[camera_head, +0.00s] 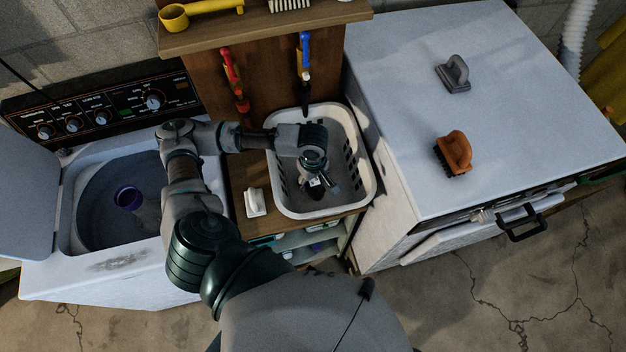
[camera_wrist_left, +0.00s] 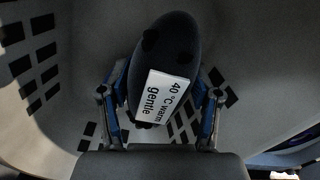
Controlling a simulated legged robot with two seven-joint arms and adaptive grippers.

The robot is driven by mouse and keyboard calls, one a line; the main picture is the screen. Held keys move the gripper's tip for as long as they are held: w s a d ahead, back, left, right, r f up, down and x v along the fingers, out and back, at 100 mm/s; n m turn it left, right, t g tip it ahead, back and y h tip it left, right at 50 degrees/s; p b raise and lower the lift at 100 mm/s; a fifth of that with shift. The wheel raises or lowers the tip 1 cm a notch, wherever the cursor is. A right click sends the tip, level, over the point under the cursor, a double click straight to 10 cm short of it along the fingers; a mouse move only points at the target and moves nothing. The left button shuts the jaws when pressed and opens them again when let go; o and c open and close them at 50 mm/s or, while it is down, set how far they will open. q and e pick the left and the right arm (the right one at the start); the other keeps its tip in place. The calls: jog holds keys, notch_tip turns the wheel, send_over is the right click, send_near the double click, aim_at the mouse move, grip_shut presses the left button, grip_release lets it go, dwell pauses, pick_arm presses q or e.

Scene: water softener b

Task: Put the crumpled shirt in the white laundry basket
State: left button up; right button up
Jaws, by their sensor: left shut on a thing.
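The white laundry basket (camera_head: 310,212) stands on the wooden shelf top between the two white machines. My left gripper (camera_head: 320,186) reaches down inside it. In the left wrist view the gripper (camera_wrist_left: 160,112) is shut on a dark rounded bundle, the crumpled shirt (camera_wrist_left: 158,48), with a white care label reading "40 °C warm gentle". The slotted wall of the basket (camera_wrist_left: 85,75) surrounds it there. In the head view the hand mostly hides the shirt; whether it touches the basket floor I cannot tell. My right gripper is out of view.
A small white box (camera_head: 255,202) stands left of the basket. A grey brush (camera_head: 454,74) and an orange brush (camera_head: 455,152) sit on the right machine (camera_head: 530,110). Tools hang behind.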

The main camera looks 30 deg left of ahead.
pick_arm(q)
jog(key=shift+s+d+f, duration=0.1)
jog(key=shift+f, duration=0.25)
jog(key=shift+s+d+r, duration=0.1)
jog(key=shift+s+d, duration=0.05)
jog(key=shift+s, duration=0.1)
jog(key=shift+w+f, duration=0.1)
jog(key=shift+f, duration=0.2)
jog(key=o, duration=0.8)
jog(key=shift+f+p, duration=0.1)
jog(key=shift+p, duration=0.2)
jog(key=o, duration=0.5)
jog(key=shift+a, duration=0.2)
